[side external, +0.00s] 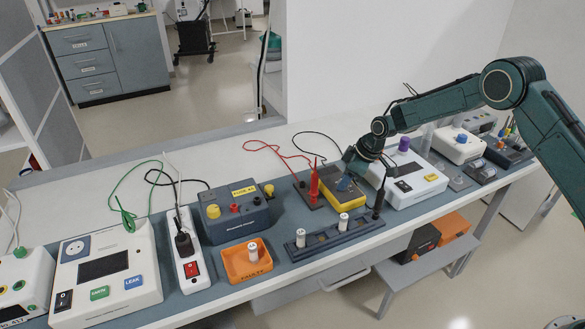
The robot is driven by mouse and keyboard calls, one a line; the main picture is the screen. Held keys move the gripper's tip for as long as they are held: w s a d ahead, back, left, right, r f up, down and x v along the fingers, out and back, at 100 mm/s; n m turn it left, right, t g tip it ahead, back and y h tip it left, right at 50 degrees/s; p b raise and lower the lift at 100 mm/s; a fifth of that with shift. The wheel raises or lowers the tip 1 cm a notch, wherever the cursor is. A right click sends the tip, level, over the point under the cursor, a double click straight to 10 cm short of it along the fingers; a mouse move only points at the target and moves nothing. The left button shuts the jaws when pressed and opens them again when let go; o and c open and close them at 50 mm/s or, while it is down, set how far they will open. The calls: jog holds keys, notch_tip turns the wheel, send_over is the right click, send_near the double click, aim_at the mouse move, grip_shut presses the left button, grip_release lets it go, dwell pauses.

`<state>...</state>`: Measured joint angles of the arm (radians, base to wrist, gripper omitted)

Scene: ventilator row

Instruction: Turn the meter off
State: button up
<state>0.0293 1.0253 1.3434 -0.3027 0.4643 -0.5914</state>
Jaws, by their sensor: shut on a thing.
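The yellow meter (331,176) lies on the bench right of centre, with a dark face. My gripper (347,183) reaches down onto the meter's face from the upper right. It is shut on the meter's dial, which the jaws and wrist hide, so its setting cannot be read. A red probe (314,182) stands just left of the meter and a black probe (379,200) stands to its right.
A blue-grey battery tray (340,235) sits in front of the meter. A white device (410,180) stands close on the right. A dark blue power unit (235,212), orange tray (247,262) and power strip (190,260) are left. Red and black leads loop behind.

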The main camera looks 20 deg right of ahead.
jog(key=shift+n, duration=0.4)
jog(key=o, duration=1)
jog(key=shift+c, duration=0.2)
jog(key=shift+r, duration=0.15)
jog(key=v, duration=1.3)
jog(key=shift+d+r, duration=0.2)
jog(key=shift+d, duration=0.05)
jog(key=shift+s, duration=0.1)
